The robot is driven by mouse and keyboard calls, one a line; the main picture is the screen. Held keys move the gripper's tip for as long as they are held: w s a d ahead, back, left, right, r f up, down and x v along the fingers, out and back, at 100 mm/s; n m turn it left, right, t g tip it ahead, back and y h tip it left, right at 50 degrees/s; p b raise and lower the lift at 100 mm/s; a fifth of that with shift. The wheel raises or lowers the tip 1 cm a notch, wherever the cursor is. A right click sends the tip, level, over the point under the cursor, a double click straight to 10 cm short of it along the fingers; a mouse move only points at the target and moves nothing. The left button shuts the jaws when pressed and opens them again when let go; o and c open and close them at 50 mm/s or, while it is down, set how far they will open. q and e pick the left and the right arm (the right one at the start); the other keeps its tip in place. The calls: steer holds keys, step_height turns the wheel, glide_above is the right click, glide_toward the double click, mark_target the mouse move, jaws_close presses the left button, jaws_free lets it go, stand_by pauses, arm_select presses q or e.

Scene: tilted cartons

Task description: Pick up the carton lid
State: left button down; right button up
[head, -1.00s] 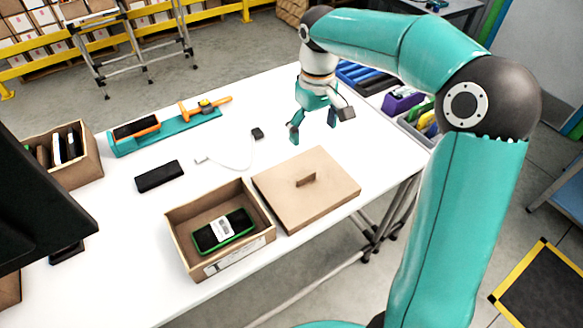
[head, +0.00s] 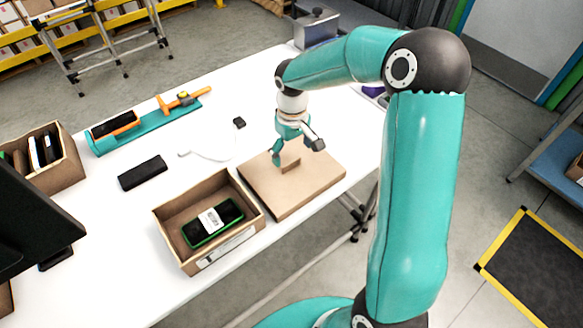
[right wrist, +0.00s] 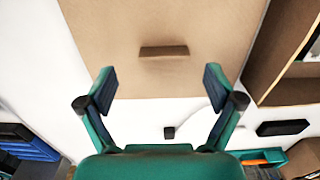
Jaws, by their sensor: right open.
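The carton lid (head: 300,193) is a flat brown cardboard square with a small upright tab handle (head: 290,163). It lies on the white table to the right of the open carton (head: 168,240). My right gripper (head: 297,157) is open and hangs above the lid's far part, close to the handle. In the right wrist view the lid (right wrist: 205,25) fills the upper middle, and its handle (right wrist: 164,51) stands beyond the gap between the open fingers (right wrist: 160,80). Nothing is between the fingers. My left gripper is not in view.
The open carton holds a green-edged black device (head: 214,222). A black case (head: 142,172), a white cable with a black plug (head: 239,123) and a teal tray (head: 145,130) with orange parts lie further left. Another box (head: 62,178) stands at far left.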

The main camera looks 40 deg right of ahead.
mark_target(291, 163)
steer(key=f, duration=0.3)
steer(key=f+p, duration=0.1)
steer(key=shift+a+f, duration=0.15)
steer(key=shift+a, duration=0.1)
steer(key=shift+c, duration=0.2)
steer(key=c, duration=1.1)
